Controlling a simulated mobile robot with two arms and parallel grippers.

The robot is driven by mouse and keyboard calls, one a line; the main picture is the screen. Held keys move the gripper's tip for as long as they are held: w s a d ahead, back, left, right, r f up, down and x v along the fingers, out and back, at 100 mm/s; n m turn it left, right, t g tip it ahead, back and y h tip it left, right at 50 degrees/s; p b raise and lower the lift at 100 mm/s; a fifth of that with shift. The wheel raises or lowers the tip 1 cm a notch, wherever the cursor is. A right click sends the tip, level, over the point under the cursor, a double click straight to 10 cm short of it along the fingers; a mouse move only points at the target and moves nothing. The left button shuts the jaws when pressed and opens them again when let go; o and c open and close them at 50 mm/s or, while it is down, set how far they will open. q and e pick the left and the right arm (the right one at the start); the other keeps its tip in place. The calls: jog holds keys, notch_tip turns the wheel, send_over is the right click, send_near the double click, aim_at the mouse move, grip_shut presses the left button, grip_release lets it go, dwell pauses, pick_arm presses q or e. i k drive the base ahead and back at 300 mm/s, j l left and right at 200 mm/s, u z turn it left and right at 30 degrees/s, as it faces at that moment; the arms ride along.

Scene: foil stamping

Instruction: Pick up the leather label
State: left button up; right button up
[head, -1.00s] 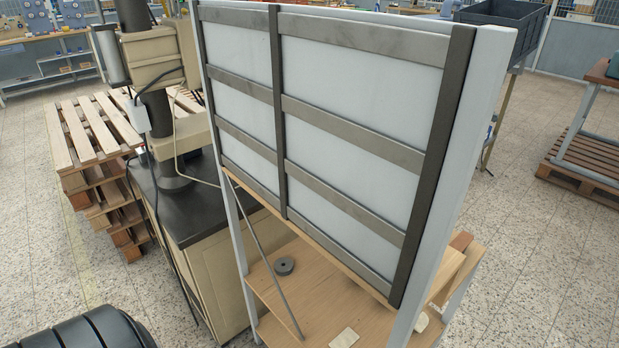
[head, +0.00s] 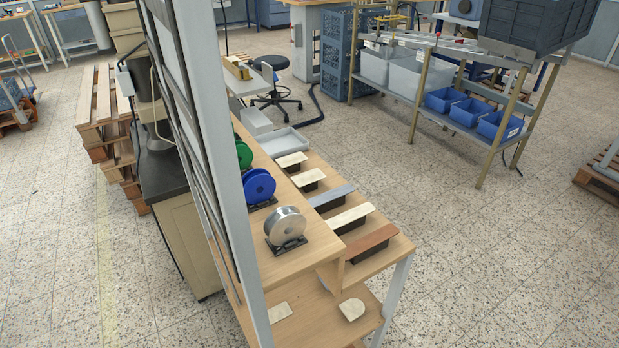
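Several flat pieces lie on dark blocks along the wooden bench. The nearest is a brown strip (head: 370,243), which looks like the leather label, though I cannot be sure. Beside it are a long cream piece (head: 350,218) and a grey piece (head: 332,197). Two shorter cream pieces, (head: 308,180) and (head: 291,160), lie farther back. A cream piece with a rounded end (head: 352,309) and a small pale rectangle (head: 279,312) lie on the lower shelf. Neither of my grippers is in view.
Silver (head: 285,225), blue (head: 258,186) and green (head: 243,155) foil reels stand on the raised wooden shelf (head: 300,262). A tall panel with a pale post (head: 225,150) flanks the bench on the left. Open speckled floor (head: 480,250) lies to the right.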

aim_at(311, 176)
jog(key=l+u, duration=0.1)
jog(key=u, duration=0.65)
jog(key=l+u, duration=0.2)
jog(key=u, duration=0.2)
jog(key=l+u, duration=0.25)
jog(key=l, duration=0.25)
jog(key=l+u, duration=0.3)
jog(key=l, duration=0.2)
jog(key=k+l+u, duration=0.1)
jog(key=l+u, duration=0.15)
jog(key=l, duration=0.2)
jog(key=k+l+u, duration=0.15)
jog(key=l+u, duration=0.15)
jog(key=l, duration=0.15)
jog(key=k+l, duration=0.1)
jog(key=l, duration=0.2)
jog(key=k+l, duration=0.15)
jog(key=l, duration=0.2)
jog(key=k+l, duration=0.1)
jog(key=l, duration=0.2)
jog(key=i+j, duration=0.1)
jog(key=j, duration=0.15)
jog(key=i+j, duration=0.15)
